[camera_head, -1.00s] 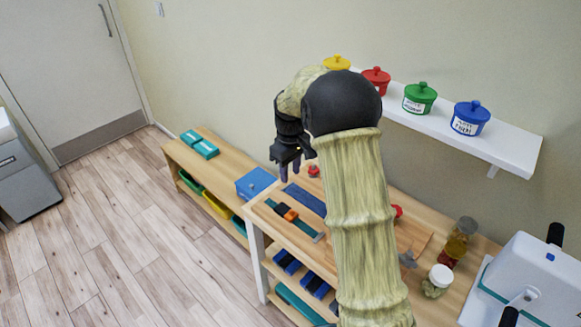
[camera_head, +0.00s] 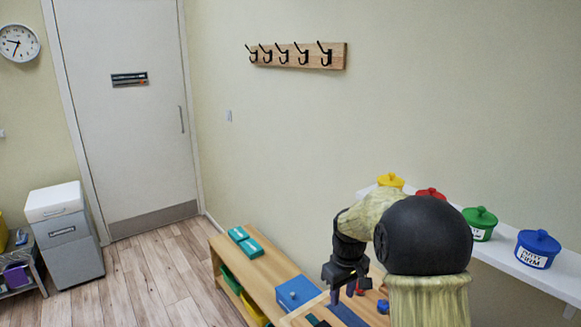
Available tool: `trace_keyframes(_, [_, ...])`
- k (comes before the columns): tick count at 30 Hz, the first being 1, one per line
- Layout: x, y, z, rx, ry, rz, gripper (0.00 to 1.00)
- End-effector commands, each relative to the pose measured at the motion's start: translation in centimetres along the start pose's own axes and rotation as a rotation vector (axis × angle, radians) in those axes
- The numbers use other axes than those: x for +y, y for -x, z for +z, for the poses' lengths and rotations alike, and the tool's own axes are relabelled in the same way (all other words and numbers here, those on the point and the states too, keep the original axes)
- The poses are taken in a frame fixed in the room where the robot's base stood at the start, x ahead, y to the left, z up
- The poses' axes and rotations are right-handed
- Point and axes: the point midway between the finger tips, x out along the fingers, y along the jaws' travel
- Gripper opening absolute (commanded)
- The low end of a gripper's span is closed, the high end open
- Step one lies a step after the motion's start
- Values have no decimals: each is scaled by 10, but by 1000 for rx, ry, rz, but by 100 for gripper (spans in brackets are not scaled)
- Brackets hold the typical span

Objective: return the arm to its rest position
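My gripper (camera_head: 346,290) hangs at the end of my bent arm, pointing down above the wooden table (camera_head: 296,318) at the lower right. Its two dark fingers show a gap between them, and I see nothing held there. My arm's black elbow and pale yellow-green sleeve cover part of the shelf and table behind.
A white wall shelf (camera_head: 508,262) close behind the arm holds yellow, red, green and blue (camera_head: 537,249) lidded pots. A low wooden bench (camera_head: 262,268) carries teal boxes (camera_head: 245,241) and a blue box (camera_head: 298,293). Coat hooks (camera_head: 298,55) hang above.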

Motion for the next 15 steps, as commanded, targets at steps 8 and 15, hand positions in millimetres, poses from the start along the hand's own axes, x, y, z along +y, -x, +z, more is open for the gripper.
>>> trace_keyframes(8, [-26, 11, 59, 55, -166, 24, 35])
trace_keyframes(15, [-51, 14, 113, 106, -308, 39, 35])
